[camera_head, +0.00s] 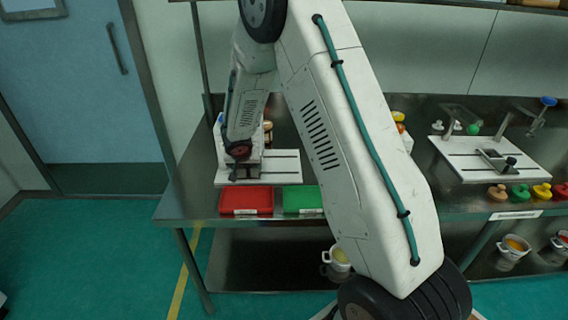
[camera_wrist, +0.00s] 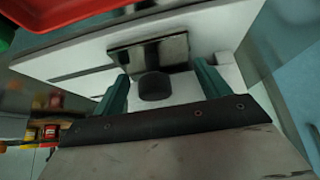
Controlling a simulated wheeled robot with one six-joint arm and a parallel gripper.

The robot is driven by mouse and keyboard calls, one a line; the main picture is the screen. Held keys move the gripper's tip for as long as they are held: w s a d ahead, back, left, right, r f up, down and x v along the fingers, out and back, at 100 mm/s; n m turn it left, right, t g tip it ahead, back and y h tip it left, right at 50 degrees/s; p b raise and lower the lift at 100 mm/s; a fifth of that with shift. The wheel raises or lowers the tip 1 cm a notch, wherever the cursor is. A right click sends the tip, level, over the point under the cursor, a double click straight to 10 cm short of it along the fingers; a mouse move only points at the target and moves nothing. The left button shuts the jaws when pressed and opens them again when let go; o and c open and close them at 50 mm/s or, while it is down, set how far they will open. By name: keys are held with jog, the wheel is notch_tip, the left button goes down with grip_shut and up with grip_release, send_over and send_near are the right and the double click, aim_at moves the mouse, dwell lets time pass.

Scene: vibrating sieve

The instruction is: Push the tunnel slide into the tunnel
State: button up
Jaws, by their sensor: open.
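In the wrist view, my gripper (camera_wrist: 161,76) is open, with its two green fingers apart. A dark round knob (camera_wrist: 155,88) sits between the fingers, with space visible on both sides. Behind the knob is a shiny metal plate (camera_wrist: 120,60) at the slotted white board (camera_wrist: 80,55); this seems to be the tunnel slide. I cannot make out the tunnel as a separate part. In the head view, my gripper (camera_head: 237,168) is low over the left white board (camera_head: 285,167); my arm and wrist hide much of the device there.
A red tray (camera_head: 246,200) and a green tray (camera_head: 303,199) lie in front of the left board on the metal table (camera_head: 186,200). A second white board (camera_head: 470,160) with a similar device stands at the right. Coloured knobbed pieces (camera_head: 520,193) lie in front of it.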

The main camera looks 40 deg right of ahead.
jog(key=o, duration=0.4)
jog(key=shift+r, duration=0.1)
jog(key=v, duration=0.9)
jog(key=shift+d, duration=0.1)
dwell(0.4)
